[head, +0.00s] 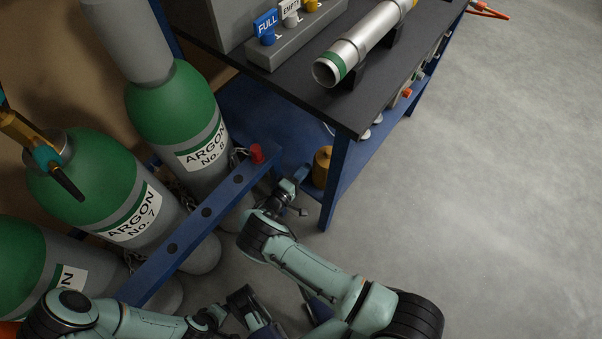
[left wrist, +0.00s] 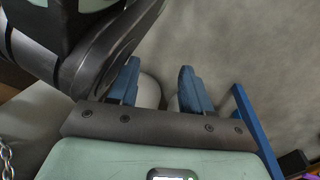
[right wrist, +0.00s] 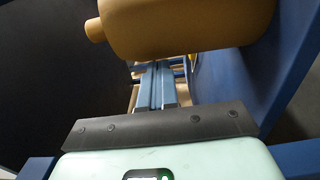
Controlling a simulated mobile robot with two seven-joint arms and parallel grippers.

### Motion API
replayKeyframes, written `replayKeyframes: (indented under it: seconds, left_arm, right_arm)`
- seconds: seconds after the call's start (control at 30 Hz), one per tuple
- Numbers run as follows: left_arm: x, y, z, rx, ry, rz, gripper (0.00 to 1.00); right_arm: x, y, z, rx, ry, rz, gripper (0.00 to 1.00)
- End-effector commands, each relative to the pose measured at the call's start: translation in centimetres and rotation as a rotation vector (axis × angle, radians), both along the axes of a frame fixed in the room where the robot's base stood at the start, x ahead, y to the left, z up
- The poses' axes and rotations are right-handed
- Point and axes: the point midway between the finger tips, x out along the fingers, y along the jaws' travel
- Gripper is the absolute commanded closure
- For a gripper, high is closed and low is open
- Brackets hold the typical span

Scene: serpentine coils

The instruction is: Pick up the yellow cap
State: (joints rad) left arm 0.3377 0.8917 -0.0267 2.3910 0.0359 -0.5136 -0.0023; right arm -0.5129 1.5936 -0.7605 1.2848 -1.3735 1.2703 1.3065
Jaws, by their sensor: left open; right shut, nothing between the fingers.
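The yellow cap (head: 322,167), a dull yellow cylinder with a small knob on top, stands on the blue lower shelf by the bench leg. It looms large at the top of the right wrist view (right wrist: 190,25), its knob pointing left. My right gripper (head: 300,174) is just left of the cap in the head view. Its fingers (right wrist: 158,82) are shut and empty, beside the cap and not around it. My left gripper (left wrist: 155,85) is open and empty, low down near the grey floor and far from the cap. In the head view it is partly hidden at the bottom.
The blue bench leg (head: 334,185) stands close to the right of the cap, and the dark bench top (head: 290,85) overhangs the shelf. Floor at right is clear.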

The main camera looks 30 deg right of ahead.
Motion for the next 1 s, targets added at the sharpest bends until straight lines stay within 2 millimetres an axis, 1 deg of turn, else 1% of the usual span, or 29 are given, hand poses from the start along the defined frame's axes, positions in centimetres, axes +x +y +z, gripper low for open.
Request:
replayKeyframes:
  seconds: [0.17,0.23,0.33,0.5,0.6,0.7,1.0]
  left_arm:
    - [0.0,0.0,0.0,0.000,0.000,0.000,0.51]
    - [0.2,0.0,0.3,0.001,-0.008,-0.001,0.51]
    - [1.5,-0.2,1.6,0.003,-0.053,-0.004,0.51]
    - [4.4,-0.6,4.3,0.007,-0.149,-0.010,0.51]
    - [5.4,-0.8,5.1,0.009,-0.182,-0.011,0.51]
    - [5.7,-0.9,5.3,0.010,-0.194,-0.011,0.51]
    - [5.6,-0.9,5.2,0.010,-0.192,-0.011,0.51]
  right_arm:
    - [0.0,0.0,0.0,0.000,0.000,-0.001,1.00]
    - [-0.2,-0.4,0.0,-0.002,0.001,-0.001,1.00]
    - [-0.9,-2.0,0.2,-0.004,0.004,-0.002,1.00]
    - [-2.2,-5.2,0.3,-0.002,0.003,-0.003,1.00]
    - [-2.7,-6.4,0.2,-0.003,0.002,-0.001,1.00]
    - [-2.8,-6.7,0.0,0.001,0.001,0.000,1.00]
    - [-2.8,-6.7,-0.1,0.001,0.001,0.000,1.00]
